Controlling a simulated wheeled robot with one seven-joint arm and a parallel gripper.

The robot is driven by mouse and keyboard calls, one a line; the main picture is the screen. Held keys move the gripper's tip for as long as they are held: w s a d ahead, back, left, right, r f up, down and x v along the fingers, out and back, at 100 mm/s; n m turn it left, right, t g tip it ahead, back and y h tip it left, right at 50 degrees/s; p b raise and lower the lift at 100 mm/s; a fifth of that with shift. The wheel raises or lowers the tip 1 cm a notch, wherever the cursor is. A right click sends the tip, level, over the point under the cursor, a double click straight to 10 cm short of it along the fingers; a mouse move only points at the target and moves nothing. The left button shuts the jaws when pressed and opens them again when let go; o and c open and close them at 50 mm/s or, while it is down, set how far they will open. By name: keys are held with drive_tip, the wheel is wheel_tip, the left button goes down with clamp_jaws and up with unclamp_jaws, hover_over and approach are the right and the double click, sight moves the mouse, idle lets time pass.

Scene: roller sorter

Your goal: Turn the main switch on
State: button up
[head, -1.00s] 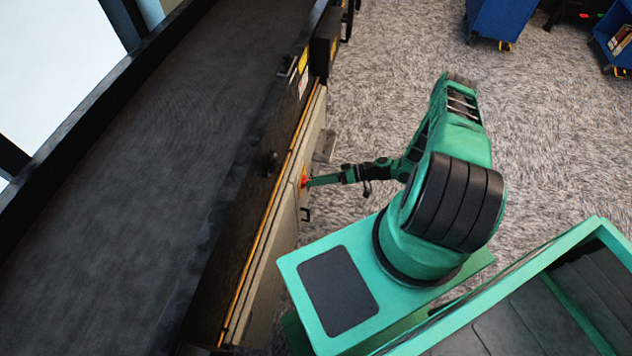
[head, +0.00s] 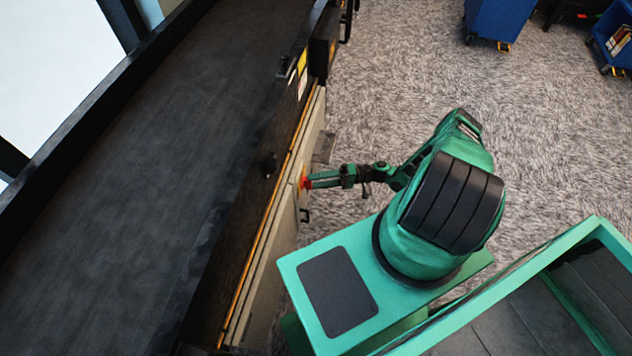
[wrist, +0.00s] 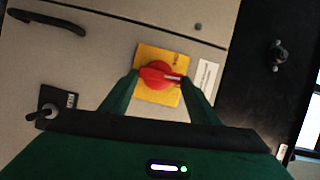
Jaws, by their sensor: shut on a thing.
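The main switch (wrist: 158,76) is a red rotary knob on a yellow square plate (wrist: 146,55), set in a beige cabinet panel. In the head view the red switch (head: 304,179) shows as a small spot on the side of the conveyor. My gripper (wrist: 160,82) has one green finger on each side of the knob and is shut on it. In the head view my gripper (head: 311,180) reaches the panel from the right. A pale mark on the knob points to the right in the wrist view. The fingertips partly cover the knob's sides.
A black key-type switch (wrist: 46,113) sits to the left on the panel, and a dark handle (wrist: 48,21) is at upper left. A white label (wrist: 205,80) is beside the plate. The wide dark conveyor belt (head: 120,170) runs along the left. Blue carts (head: 503,20) stand far off on open carpet.

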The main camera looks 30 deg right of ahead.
drive_tip(key=shift+d+f, duration=0.15)
drive_tip(key=shift+d, duration=0.05)
drive_tip(key=o, duration=1)
drive_tip(key=shift+a, duration=0.1)
drive_tip(key=v, duration=1)
drive_tip(key=shift+d, duration=0.4)
